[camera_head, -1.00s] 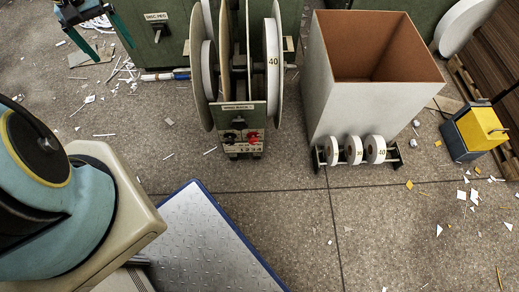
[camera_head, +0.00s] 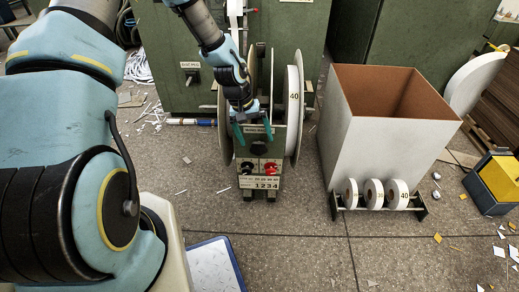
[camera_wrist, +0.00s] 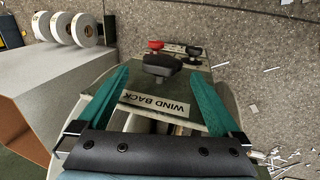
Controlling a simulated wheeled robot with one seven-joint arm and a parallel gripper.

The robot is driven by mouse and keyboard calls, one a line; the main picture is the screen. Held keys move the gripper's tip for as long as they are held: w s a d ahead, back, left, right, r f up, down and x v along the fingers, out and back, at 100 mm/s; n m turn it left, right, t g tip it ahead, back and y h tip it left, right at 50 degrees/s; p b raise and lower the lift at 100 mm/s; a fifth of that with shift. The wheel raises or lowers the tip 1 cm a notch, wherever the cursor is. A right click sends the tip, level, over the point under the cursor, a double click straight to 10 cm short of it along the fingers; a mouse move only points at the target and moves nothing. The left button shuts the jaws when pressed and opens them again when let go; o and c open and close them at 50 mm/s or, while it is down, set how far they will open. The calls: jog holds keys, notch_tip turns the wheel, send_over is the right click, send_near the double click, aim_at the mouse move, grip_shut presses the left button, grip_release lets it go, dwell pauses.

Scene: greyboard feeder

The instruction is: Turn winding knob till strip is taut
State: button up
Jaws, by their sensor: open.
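The feeder stand (camera_head: 262,182) holds two large reels, the right one (camera_head: 293,112) marked 40. A black winding knob (camera_head: 258,148) sits on its top, beside a WIND BACK label (camera_wrist: 157,104) seen in the wrist view. My gripper (camera_head: 254,136) is over the stand. Its teal fingers are open, one on each side of the winding knob in the wrist view, with gaps between. On the stand's front are a red knob (camera_head: 269,167) and another black knob (camera_head: 247,168). I cannot tell the strip's tension; my arm and the reels hide much of it.
A large open box (camera_head: 385,130) stands to the right, with several small rolls on a rack (camera_head: 378,205) before it. A yellow and blue bin (camera_head: 495,180) is at far right. Green cabinets (camera_head: 178,55) stand behind. Floor in front is mostly clear, with paper scraps.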

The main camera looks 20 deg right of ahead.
aim_at(258, 146)
jog(key=shift+b+x, duration=0.35)
jog(key=shift+x, duration=1.85)
jog(key=shift+w+a, duration=0.1)
jog(key=c, duration=1.4)
